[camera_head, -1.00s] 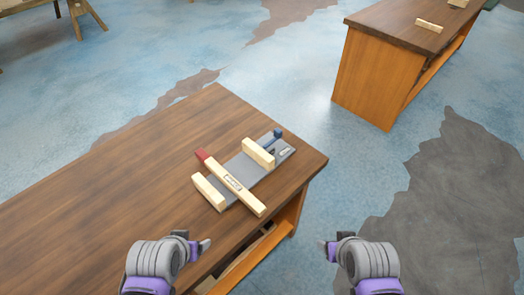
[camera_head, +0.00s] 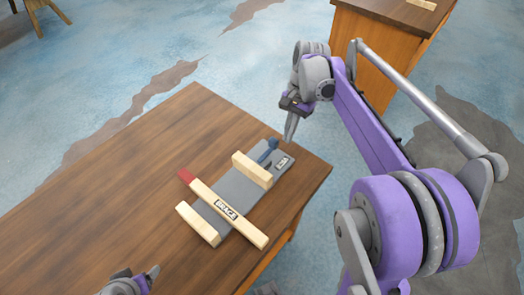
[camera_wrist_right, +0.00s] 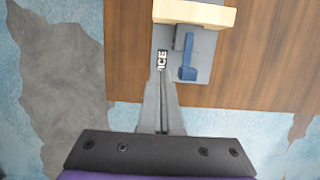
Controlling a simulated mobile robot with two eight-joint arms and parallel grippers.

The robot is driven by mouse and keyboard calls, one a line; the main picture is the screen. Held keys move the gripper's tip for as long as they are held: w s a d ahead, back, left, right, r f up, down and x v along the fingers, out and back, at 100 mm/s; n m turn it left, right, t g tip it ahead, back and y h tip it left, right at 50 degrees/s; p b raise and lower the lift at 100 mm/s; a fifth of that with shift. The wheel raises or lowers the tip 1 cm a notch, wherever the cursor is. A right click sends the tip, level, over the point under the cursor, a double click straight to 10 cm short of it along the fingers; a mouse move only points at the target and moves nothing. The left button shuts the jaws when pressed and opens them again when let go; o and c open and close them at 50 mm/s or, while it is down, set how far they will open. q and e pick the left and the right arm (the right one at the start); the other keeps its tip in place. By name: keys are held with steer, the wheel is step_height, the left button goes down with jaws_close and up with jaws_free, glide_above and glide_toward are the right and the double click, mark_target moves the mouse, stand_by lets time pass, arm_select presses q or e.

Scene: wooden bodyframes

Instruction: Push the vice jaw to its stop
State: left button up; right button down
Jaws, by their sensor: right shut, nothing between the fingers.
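The vice has a grey base plate (camera_head: 237,188) lying on the wooden table. A pale wooden jaw block (camera_head: 252,170) stands across it beside a blue handle (camera_head: 268,150). Another pale block (camera_head: 198,224) is at its near end. A pale bar marked BRACE (camera_head: 205,194), with a red end, lies across the plate between the blocks, apart from both. My right gripper (camera_head: 289,137) is shut and empty, pointing down near the plate's far end. In the right wrist view its fingertips (camera_wrist_right: 160,74) partly cover a label beside the handle (camera_wrist_right: 187,60). My left gripper (camera_head: 153,271) is low, partly cut off.
The tabletop (camera_head: 120,190) is clear left of the vice. The table's right edge runs close to the plate's far end. A second wooden table (camera_head: 365,60) stands apart at the back right, behind my right arm.

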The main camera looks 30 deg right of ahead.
arm_select(q)
steer(key=shift+s+f+b, duration=0.25)
steer(key=shift+f+b, duration=0.1)
steer(key=shift+f, duration=0.05)
arm_select(e)
steer(key=x, duration=0.9)
steer(key=shift+s+a+f, duration=0.1)
steer(key=shift+s+f, duration=0.15)
steer(key=shift+s, duration=0.1)
arm_select(q)
steer(key=shift+r, duration=0.2)
arm_select(e)
steer(key=a, duration=0.1)
steer(key=s+a, duration=0.1)
steer(key=a, duration=0.1)
steer(key=shift+s, duration=0.15)
steer(key=shift+s+a, duration=0.15)
steer(key=shift+a, duration=0.25)
arm_select(q)
steer(key=shift+r+p, duration=0.2)
steer(key=shift+p, duration=0.15)
arm_select(e)
steer(key=s+a, duration=0.1)
steer(key=a, duration=0.3)
steer(key=s+a, duration=0.2)
steer(key=a, duration=0.1)
steer(key=s+a, duration=0.1)
steer(key=a, duration=0.3)
steer(key=shift+s+a, duration=0.35)
steer(key=shift+s, duration=0.05)
